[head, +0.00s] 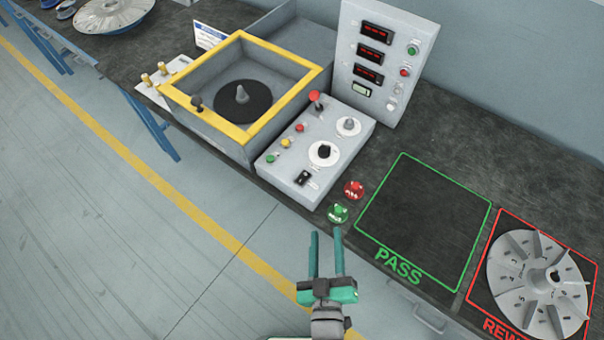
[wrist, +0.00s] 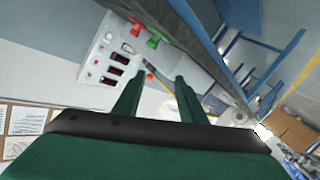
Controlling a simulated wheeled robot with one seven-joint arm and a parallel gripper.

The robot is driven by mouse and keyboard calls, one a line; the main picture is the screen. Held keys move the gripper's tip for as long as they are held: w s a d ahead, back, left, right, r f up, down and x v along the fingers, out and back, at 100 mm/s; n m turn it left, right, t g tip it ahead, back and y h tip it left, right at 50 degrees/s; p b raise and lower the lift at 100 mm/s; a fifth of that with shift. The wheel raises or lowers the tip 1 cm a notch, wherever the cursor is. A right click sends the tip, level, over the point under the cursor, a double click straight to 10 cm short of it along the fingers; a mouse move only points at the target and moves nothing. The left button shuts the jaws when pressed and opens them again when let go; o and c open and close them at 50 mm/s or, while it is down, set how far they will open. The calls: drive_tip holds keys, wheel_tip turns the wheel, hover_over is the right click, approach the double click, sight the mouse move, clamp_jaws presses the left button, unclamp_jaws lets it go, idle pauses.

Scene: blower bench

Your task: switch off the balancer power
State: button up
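The balancer is a grey box with a yellow-framed opening (head: 240,95) and a dark round plate inside. To its right is a grey control box (head: 285,180) with a black rocker switch (head: 303,178), two dials, small coloured buttons and a red-topped lever (head: 316,99). The switch's position is too small to tell. Behind stands an upright panel (head: 388,40) with red displays and buttons, also seen in the wrist view (wrist: 103,62). My gripper (head: 326,234) is open and empty, in front of the bench edge, apart from the controls. Its fingers show in the wrist view (wrist: 157,82).
A red stamp-like piece (head: 353,190) and a green one (head: 338,213) stand near the bench edge, between control box and gripper. The green PASS square (head: 400,262) is empty. A finned impeller (head: 535,280) lies in the red REWORK square. Another disc (head: 112,14) lies far left.

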drive_tip(key=w+d+r, duration=0.1)
drive_tip(key=w, duration=0.2)
drive_tip(key=w+d+r+n+h, duration=0.1)
drive_tip(key=w+d+r, duration=0.1)
drive_tip(key=w, duration=0.1)
drive_tip(key=w+d+r+t+h, duration=0.1)
drive_tip(key=w, duration=0.2)
drive_tip(key=shift+w+d+r, duration=0.2)
drive_tip(key=shift+w+d, duration=0.05)
drive_tip(key=shift+d, duration=0.05)
drive_tip(key=w+d+r+m+g+h, duration=0.5)
drive_tip(key=w+d+r+m+h, duration=0.1)
drive_tip(key=d+r, duration=0.35)
drive_tip(key=w+d+r+m+g+h, duration=0.4)
drive_tip(key=w+d+r+m+h, duration=0.25)
drive_tip(key=r, duration=0.45)
drive_tip(key=g+y, duration=0.8)
drive_tip(key=y, duration=0.7)
hover_over(300, 181)
wheel_tip(300, 181, down, 11)
drive_tip(key=shift+m, duration=0.25)
wheel_tip(300, 181, down, 10)
